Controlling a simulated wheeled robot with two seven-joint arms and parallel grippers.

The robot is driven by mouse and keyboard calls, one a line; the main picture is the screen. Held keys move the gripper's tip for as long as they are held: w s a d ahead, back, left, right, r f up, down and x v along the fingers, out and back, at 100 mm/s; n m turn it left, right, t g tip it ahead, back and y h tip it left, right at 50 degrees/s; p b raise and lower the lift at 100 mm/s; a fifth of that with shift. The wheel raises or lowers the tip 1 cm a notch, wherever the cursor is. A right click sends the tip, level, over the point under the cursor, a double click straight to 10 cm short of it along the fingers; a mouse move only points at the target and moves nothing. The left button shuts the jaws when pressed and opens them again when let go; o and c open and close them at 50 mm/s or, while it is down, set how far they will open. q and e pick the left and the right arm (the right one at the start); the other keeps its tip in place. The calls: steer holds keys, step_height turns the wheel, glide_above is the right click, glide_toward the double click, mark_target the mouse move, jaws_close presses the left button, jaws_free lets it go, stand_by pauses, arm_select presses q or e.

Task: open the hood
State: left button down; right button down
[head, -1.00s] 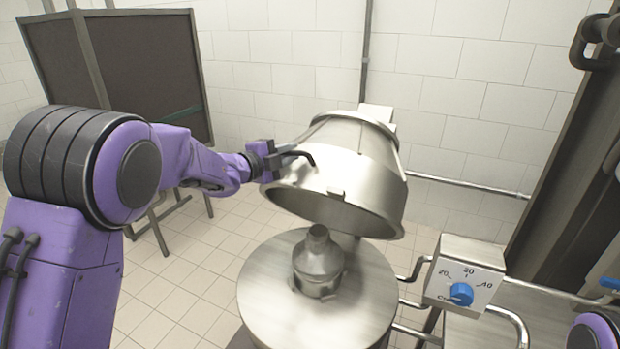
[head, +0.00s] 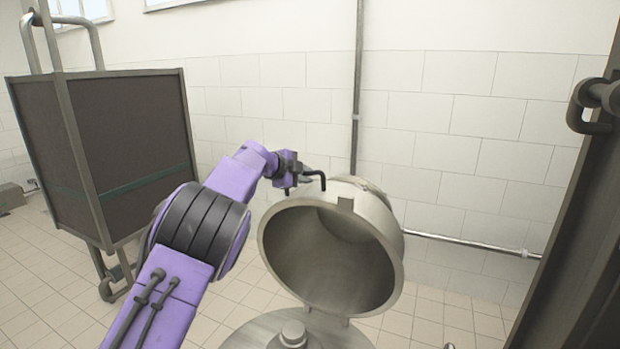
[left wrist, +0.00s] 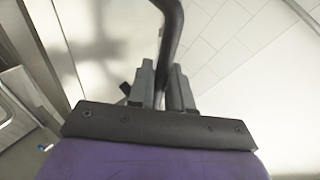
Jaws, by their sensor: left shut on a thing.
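The hood (head: 397,222) is a large metal dome. In the head view it is tilted far back, with its open underside facing me. A dark bent handle (head: 315,174) sticks out at its upper left rim. My left gripper (head: 298,177) is at this handle. In the left wrist view the dark handle (left wrist: 172,30) runs down between the two grey fingers (left wrist: 163,88), which are shut on it. The round metal base (head: 262,332) shows below the hood, cut off by the lower edge of the head view. My right gripper is in neither view.
A dark panelled frame (head: 130,140) stands at the left. A dark upright post with a handle (head: 580,190) is at the right edge. A white tiled wall (head: 455,110) with a vertical pipe (head: 357,100) is behind the hood.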

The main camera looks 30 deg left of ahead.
arm_select(q)
steer(key=shift+f, duration=0.2)
steer(key=c, duration=1.2)
jaws_free()
steer(key=shift+w, duration=0.1)
steer(key=shift+s+a+r+b, duration=0.1)
steer(key=shift+s+b, duration=0.3)
steer(key=b+v, duration=0.4)
steer(key=v, duration=0.5)
steer(key=shift+s+a+r, duration=0.1)
steer(key=shift+s+r, duration=0.15)
